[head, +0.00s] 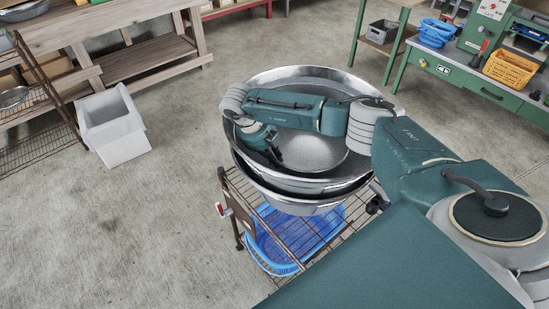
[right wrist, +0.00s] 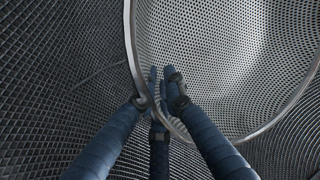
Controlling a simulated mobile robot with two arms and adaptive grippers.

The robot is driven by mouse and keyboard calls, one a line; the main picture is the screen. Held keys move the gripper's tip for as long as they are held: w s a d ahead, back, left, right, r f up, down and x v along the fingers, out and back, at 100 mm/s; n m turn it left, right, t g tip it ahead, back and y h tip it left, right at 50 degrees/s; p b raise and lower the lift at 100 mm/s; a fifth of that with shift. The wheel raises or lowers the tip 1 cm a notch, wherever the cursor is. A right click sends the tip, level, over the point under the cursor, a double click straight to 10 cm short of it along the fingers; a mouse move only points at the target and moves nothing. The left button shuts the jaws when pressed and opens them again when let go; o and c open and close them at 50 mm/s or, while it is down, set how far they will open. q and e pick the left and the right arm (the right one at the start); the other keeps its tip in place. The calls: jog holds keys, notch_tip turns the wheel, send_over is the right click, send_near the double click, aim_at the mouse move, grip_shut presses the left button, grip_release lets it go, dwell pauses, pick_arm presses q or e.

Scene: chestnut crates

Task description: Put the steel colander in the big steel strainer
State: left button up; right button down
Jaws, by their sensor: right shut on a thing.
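In the right wrist view, the steel colander (right wrist: 215,50) is a light bowl with many small holes and a smooth rim. The dark mesh wall of the big steel strainer (right wrist: 55,65) surrounds it on the sides and below. My right gripper (right wrist: 163,92) is shut on the colander's rim. In the head view, the strainer (head: 302,207) and colander look like nested steel bowls on a wire cart. My right arm crosses over them and hides the fingers. Whether the colander rests on the strainer's bottom cannot be told. My left gripper is not in view.
The wire cart (head: 240,213) has a blue basket (head: 282,250) on a lower level. A white bin (head: 111,126) stands on the floor at left, near a wooden bench (head: 150,62). A green workbench (head: 445,66) stands at upper right.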

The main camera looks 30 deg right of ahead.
jog(key=c, duration=1.8)
grip_release()
jog(key=shift+c, duration=0.2)
jog(key=shift+r+p, duration=0.55)
jog(key=b+v, duration=0.4)
jog(key=v, duration=0.8)
jog(key=shift+s, duration=0.1)
